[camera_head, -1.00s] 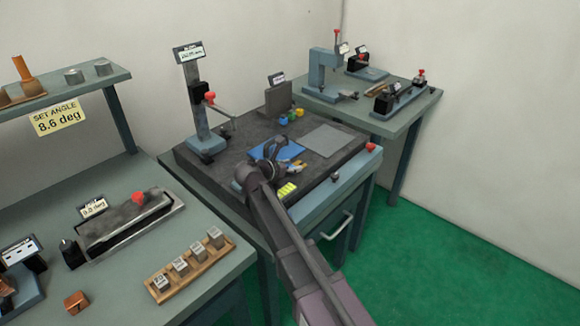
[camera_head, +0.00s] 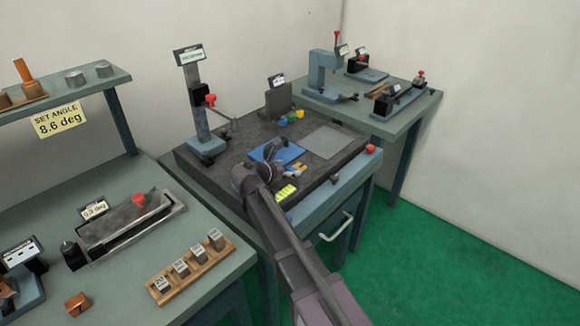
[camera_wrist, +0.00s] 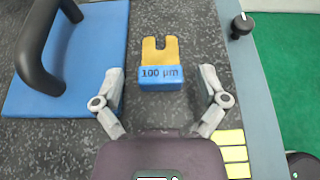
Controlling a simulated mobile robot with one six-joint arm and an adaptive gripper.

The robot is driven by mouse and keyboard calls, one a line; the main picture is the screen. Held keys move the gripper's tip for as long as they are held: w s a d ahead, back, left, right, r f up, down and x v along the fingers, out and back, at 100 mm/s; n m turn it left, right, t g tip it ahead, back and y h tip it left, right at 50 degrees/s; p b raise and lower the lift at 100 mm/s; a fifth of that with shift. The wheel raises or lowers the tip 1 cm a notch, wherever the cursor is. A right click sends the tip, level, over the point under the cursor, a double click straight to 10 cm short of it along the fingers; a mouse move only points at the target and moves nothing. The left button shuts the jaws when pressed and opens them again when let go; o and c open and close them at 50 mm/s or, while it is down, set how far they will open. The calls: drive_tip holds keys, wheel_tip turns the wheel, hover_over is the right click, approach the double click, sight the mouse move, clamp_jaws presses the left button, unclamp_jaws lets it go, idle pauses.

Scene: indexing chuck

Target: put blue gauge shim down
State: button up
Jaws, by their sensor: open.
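The blue gauge shim (camera_wrist: 161,84) has a blue block marked "100 µm" and a gold forked plate. In the wrist view it lies on the dark speckled surface plate (camera_wrist: 188,25), between and slightly beyond my fingertips. My gripper (camera_wrist: 160,82) is open, with a finger on each side and a visible gap to the shim. In the head view my arm covers most of this spot, with small gold and blue parts (camera_head: 296,168) showing beside it.
A blue mat (camera_wrist: 95,60) with a black handle (camera_wrist: 42,60) lies left of the shim. Yellow labels (camera_wrist: 232,152) are at lower right. A grey pad (camera_head: 326,141) and small coloured knobs (camera_head: 291,118) lie farther back. A gauge stand (camera_head: 199,105) rises at the rear left.

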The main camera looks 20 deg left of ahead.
drive_tip(key=p+v, duration=0.3)
drive_tip(key=v, duration=0.7)
drive_tip(key=shift+s+r+p, duration=0.2)
drive_tip(key=shift+s+p, duration=0.1)
drive_tip(key=shift+p, duration=0.05)
idle(0.4)
